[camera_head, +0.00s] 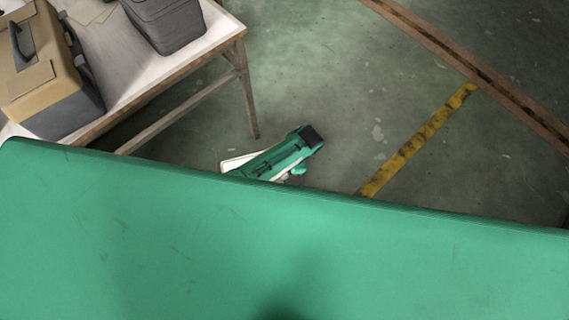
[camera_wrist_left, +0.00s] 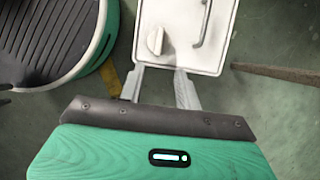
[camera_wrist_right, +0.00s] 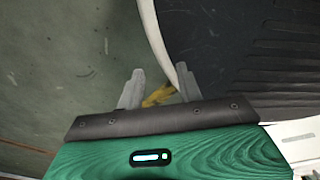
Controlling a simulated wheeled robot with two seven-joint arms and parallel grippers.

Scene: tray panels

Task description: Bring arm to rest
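My left gripper (camera_wrist_left: 160,78) shows in the left wrist view with its two grey fingers apart. A white panel (camera_wrist_left: 190,50) with a knob and a bar handle lies just beyond the fingertips. The fingers overlap its near edge in the picture, and I cannot tell whether they touch it. My right gripper (camera_wrist_right: 160,82) shows in the right wrist view with its fingers apart and nothing between them. In the head view, a green part with a dark end (camera_head: 313,136) shows past my green body, beside a white flat piece (camera_head: 232,163). I cannot identify this part for certain.
A table (camera_head: 222,30) stands at the upper left, bearing a tan and grey case (camera_head: 35,60) and a dark grey bin (camera_head: 165,22). The green-grey floor (camera_head: 340,70) is open to the right, crossed by a worn yellow stripe (camera_head: 420,138).

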